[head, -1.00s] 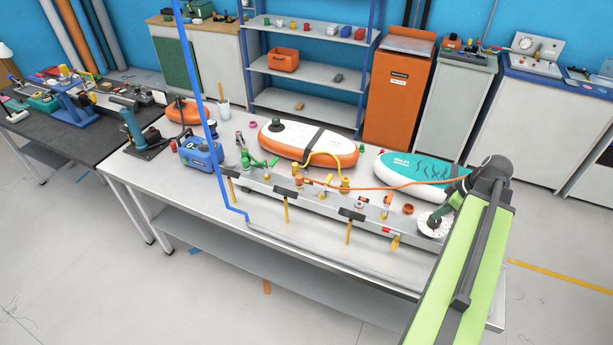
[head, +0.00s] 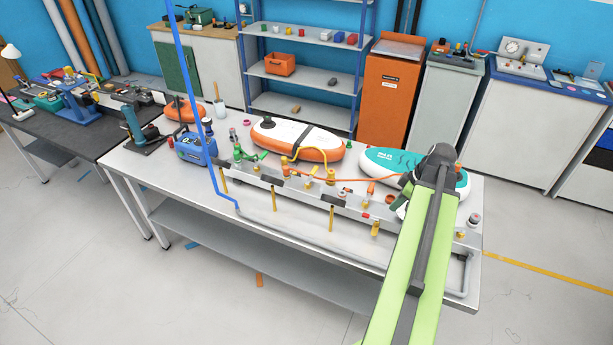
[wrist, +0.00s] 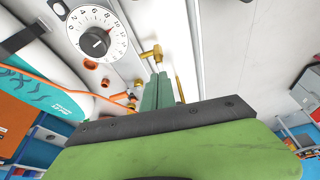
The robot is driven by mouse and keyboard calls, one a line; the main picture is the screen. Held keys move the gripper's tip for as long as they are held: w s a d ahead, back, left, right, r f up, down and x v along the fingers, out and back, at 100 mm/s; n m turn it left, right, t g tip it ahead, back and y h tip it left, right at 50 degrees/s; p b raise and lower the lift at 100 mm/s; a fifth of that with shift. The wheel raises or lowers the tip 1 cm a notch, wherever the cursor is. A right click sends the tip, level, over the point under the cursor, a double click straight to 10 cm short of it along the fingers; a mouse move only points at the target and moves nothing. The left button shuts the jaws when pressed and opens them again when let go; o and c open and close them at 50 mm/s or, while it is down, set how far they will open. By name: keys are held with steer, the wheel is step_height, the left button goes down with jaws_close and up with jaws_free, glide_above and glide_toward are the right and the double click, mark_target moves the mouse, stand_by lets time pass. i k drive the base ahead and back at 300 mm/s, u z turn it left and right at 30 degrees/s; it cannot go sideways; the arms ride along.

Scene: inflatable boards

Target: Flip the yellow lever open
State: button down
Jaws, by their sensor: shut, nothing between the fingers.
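In the wrist view, a yellow-brass lever or fitting (wrist: 151,53) sticks out from the pale rail just past the tip of my gripper (wrist: 160,80). My gripper's green fingers are closed together with nothing between them. I cannot tell whether they touch the lever. In the head view, several yellow parts sit on the long grey rail, including a small tilted yellow lever (head: 312,171) and a yellow piece (head: 376,228) at its front near my arm. I cannot tell which of them the wrist view shows. My arm hides the rail's right part and most of my gripper in the head view.
A round white dial (wrist: 95,38) sits close beside my gripper. An orange-and-white board (head: 298,140) and a teal-and-white board (head: 400,163) lie behind the rail. A blue pump (head: 195,148) stands to the left.

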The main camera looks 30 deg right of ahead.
mark_target(313, 170)
steer(key=k, duration=0.5)
steer(key=u, duration=0.1)
steer(key=i, duration=1.7)
steer(key=u, duration=0.05)
